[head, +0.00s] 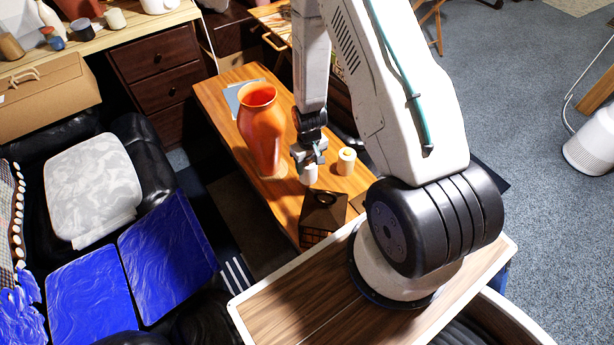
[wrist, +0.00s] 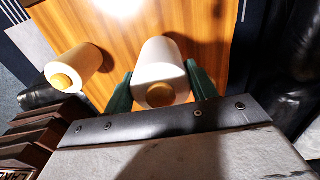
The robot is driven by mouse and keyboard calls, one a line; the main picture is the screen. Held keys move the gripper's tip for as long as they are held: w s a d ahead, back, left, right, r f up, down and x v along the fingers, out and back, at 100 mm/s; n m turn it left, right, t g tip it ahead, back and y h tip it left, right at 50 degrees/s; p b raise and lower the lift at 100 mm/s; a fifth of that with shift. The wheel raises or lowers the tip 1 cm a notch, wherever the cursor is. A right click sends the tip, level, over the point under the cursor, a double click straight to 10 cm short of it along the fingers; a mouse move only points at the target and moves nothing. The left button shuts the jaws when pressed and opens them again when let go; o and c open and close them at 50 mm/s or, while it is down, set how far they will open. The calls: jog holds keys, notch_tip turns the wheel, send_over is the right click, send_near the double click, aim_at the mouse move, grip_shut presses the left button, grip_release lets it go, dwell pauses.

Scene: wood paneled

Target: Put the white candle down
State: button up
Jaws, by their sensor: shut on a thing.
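My gripper (wrist: 160,92) is shut on the white candle (wrist: 158,58), with one green finger on each side of it in the wrist view. In the head view the candle (head: 310,174) hangs below my gripper (head: 310,160), over the wooden table (head: 226,92). Whether its base touches the tabletop cannot be told. A second, cream candle (head: 346,161) stands on the table just to the right, apart from the held one. It also shows at the left in the wrist view (wrist: 74,68).
A tall orange vase (head: 262,130) stands on the table left of my gripper. A dark lantern (head: 323,214) stands at the table's near end. A blue-grey sheet (head: 236,97) lies at the far end. Blue cushions (head: 168,255) lie on the black sofa at the left.

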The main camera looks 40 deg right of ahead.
aim_at(310, 175)
jog(key=shift+d+f, duration=0.15)
jog(key=shift+f, duration=0.4)
jog(key=shift+d+f, duration=0.15)
jog(key=shift+f, duration=2.5)
jog(key=o, duration=1.1)
jog(key=shift+f, duration=0.1)
